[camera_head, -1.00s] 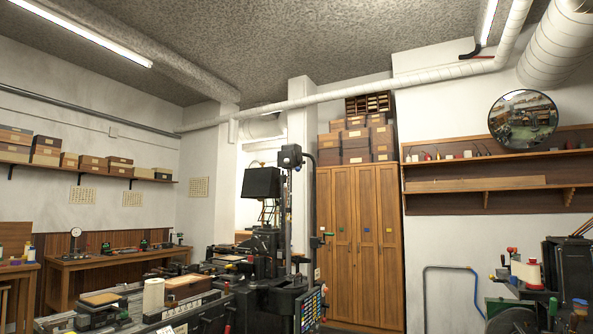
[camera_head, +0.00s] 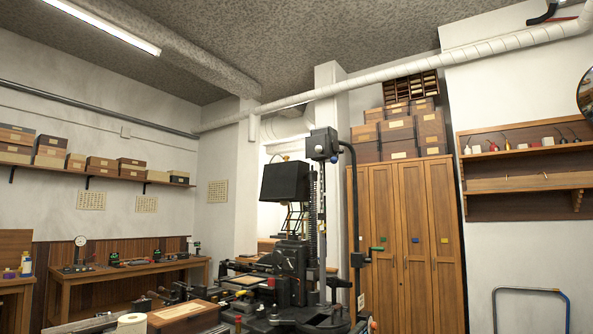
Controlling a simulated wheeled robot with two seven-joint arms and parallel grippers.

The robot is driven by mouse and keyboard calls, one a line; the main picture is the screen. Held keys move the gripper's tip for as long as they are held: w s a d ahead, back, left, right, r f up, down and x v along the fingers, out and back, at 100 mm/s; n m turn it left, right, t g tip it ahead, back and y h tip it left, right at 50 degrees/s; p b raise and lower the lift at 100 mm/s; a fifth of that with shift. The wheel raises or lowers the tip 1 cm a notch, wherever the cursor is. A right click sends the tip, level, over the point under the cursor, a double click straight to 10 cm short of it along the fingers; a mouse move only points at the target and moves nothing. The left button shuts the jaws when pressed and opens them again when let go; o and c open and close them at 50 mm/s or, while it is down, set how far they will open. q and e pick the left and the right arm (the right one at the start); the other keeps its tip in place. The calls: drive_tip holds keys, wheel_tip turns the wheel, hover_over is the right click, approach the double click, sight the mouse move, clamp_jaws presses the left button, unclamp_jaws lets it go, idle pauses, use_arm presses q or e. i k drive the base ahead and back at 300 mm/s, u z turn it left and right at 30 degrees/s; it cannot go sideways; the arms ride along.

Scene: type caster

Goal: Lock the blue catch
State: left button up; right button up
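A tall wooden cabinet (camera_head: 408,290) with several narrow doors stands right of the middle. A small blue square (camera_head: 415,240) sits on one of its doors, between a green square (camera_head: 377,250) and a yellow square (camera_head: 444,240). The blue square is the only blue mark I see on the cabinet. It is too small to tell whether it is a catch, or whether it is locked. Neither of my grippers is in view.
A large black machine (camera_head: 290,262) stands in front of the cabinet's left side. A wooden workbench (camera_head: 130,271) runs along the left wall. A blue-grey tubular frame (camera_head: 530,291) stands at the lower right, below a wall shelf (camera_head: 525,183).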

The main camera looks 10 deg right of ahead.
sight(334, 161)
drive_tip(key=z, duration=0.25)
drive_tip(key=i, duration=2)
drive_tip(key=z, duration=0.55)
